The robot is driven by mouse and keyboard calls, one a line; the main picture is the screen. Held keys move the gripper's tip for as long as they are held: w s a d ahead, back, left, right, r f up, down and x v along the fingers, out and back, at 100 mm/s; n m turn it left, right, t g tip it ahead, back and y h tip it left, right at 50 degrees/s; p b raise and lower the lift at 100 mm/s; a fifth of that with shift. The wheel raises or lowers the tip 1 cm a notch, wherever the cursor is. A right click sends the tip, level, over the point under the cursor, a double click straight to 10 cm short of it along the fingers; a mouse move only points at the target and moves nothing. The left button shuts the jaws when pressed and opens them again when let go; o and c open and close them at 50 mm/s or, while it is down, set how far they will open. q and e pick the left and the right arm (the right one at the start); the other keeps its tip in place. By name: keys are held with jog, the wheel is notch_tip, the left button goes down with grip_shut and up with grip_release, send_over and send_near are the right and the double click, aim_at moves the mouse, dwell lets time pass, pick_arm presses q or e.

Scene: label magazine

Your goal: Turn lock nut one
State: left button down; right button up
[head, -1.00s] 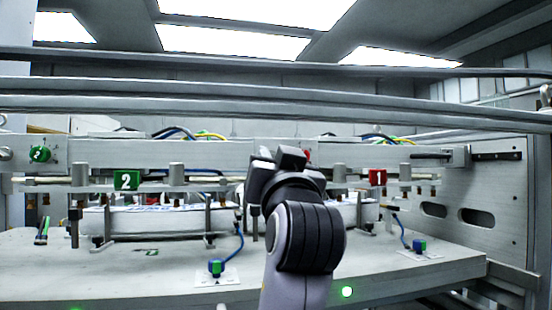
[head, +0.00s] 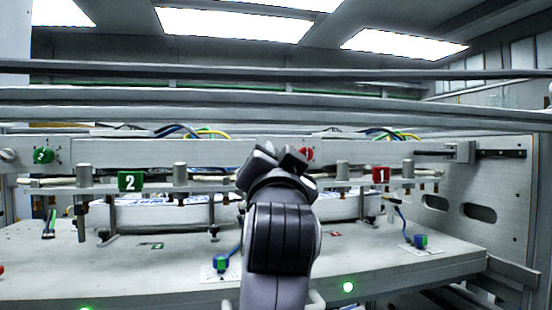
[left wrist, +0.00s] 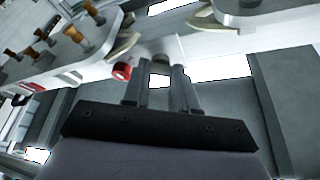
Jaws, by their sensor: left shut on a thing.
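My left gripper (head: 277,157) is raised at the middle of the front beam, its arm coming up from the bottom. In the left wrist view its two fingers are shut on a small grey round part (left wrist: 160,61), which I take to be lock nut one. The gripper hides this nut in the head view. My right gripper is not in view.
Green plate 2 (head: 130,181) and red plate 1 (head: 381,175) hang below the beam. Long rails (head: 400,113) cross above. Blue-cabled sensors (head: 421,242) stand on the grey table.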

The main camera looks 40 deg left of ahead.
pick_arm(q)
jog(key=c, duration=0.9)
grip_release()
jog(key=b+v, duration=0.2)
jog(key=v, duration=0.5)
jog(key=shift+f, duration=0.1)
